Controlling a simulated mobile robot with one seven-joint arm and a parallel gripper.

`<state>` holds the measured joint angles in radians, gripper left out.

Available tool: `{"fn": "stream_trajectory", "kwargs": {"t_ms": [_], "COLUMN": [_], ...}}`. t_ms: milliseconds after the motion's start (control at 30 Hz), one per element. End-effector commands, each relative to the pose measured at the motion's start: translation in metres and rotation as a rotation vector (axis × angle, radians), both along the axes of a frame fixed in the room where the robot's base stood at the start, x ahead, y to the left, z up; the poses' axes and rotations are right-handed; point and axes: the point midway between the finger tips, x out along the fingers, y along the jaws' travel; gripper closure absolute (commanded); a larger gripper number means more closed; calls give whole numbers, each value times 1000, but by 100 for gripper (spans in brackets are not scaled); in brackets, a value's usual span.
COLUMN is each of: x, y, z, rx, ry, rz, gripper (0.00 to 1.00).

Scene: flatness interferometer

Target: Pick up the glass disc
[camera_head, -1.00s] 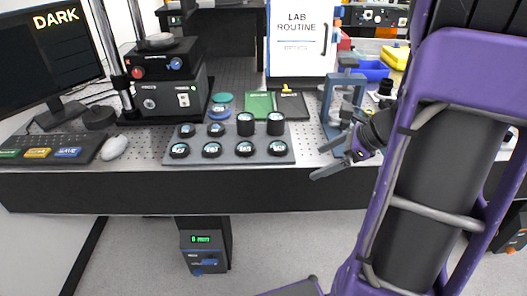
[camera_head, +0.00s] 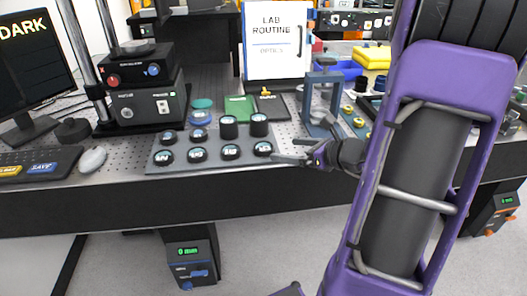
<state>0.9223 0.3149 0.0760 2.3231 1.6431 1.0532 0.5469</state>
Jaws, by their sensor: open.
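A grey tray (camera_head: 216,163) near the bench's front edge holds several round black mounts with pale, glassy faces. Low ones stand in front, such as the front-right mount (camera_head: 263,148), and two taller ones stand behind, such as the back-right mount (camera_head: 259,125). I cannot tell which of them, if any, is the glass disc. My gripper (camera_head: 284,150) is open, with two dark fingers pointing left. The fingertips are at the tray's right edge in the picture, close to the front-right mount. I see nothing between the fingers.
A blue-grey frame (camera_head: 322,101) stands behind my gripper. A black instrument (camera_head: 145,100), monitor (camera_head: 38,65), keyboard (camera_head: 30,168) and mouse (camera_head: 92,159) are to the left. Bare perforated bench top (camera_head: 120,160) lies left of the tray.

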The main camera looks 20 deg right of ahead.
Motion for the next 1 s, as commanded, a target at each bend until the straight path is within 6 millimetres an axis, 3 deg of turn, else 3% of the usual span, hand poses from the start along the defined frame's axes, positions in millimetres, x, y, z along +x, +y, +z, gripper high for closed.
{"fn": "stream_trajectory", "kwargs": {"t_ms": [600, 900, 1000], "x": [59, 65, 64], "y": [32, 34, 34], "z": [-24, -25, -26], "rx": [0, 0, 0], "ry": [0, 0, 0], "rz": [1, 0, 0], "gripper": [0, 0, 14]}}
